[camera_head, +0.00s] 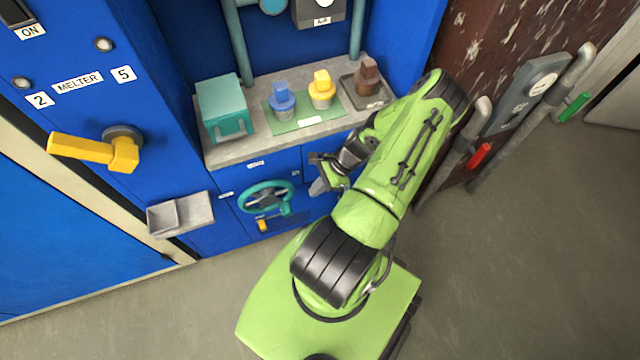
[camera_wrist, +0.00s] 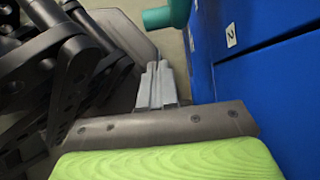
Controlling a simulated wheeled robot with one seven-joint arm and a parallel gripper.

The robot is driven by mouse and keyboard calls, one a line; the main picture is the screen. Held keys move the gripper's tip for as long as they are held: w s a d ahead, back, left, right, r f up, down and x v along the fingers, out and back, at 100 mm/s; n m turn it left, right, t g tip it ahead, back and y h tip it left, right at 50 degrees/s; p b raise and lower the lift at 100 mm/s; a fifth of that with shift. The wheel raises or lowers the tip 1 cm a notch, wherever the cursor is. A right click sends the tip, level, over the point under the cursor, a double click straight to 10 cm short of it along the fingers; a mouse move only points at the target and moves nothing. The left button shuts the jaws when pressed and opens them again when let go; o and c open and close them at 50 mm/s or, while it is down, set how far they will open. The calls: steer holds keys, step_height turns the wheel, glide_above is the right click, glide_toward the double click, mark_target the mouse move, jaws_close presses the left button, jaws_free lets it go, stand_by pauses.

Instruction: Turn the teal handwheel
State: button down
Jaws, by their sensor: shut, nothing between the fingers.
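The teal handwheel (camera_head: 268,184) is mounted low on the blue cabinet front in the head view, with a knob-like handle at its lower right. My gripper (camera_head: 318,187) is to the right of the wheel, in front of the blue panel, with a visible gap between them. In the wrist view my gripper's fingertips (camera_wrist: 158,72) are together with nothing between them. A teal cylindrical piece (camera_wrist: 175,13), seemingly part of the handwheel, shows just beyond the fingertips. The rest of the wheel is out of the wrist view.
A small yellow lever (camera_head: 263,225) sits just below the wheel. A grey tray (camera_head: 190,216) juts out at left, below a large yellow handle (camera_head: 90,150). Above is a counter (camera_head: 222,158) with a teal box (camera_head: 222,105) and coloured pieces. Open floor lies in front.

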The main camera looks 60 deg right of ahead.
steer(key=w+a+f+b, duration=0.2)
steer(key=w+a+f, duration=0.1)
steer(key=a+f, duration=0.1)
steer(key=shift+w+a+f, duration=0.2)
steer(key=shift+a+f, duration=0.05)
steer(key=shift+a, duration=0.2)
steer(key=f, duration=0.1)
steer(key=a+f, duration=0.1)
steer(key=w+f+y+b, duration=0.1)
steer(key=shift+a+t, duration=0.2)
steer(key=shift+t, duration=0.2)
steer(key=shift+r, duration=0.1)
